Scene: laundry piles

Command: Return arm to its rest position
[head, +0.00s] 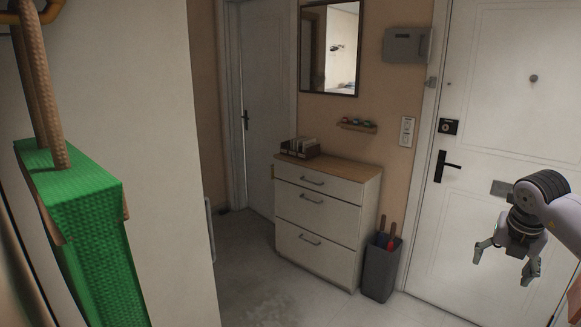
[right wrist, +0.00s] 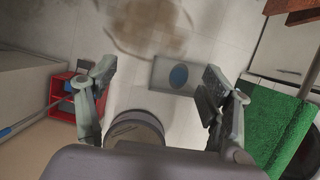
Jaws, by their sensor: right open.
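My right gripper (head: 508,262) hangs at the right side of the head view, in front of the white entrance door, with its fingers spread and nothing between them. In the right wrist view my right gripper (right wrist: 162,105) is also open and empty, with the floor well below it. My left gripper is not in view.
A green woven bag (head: 95,240) is close at the left in the head view, beside a pale wall (head: 130,90). A chest of drawers (head: 320,215) and a grey bin (head: 381,268) stand by the white door (head: 490,120). A red crate (right wrist: 62,95) shows in the right wrist view.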

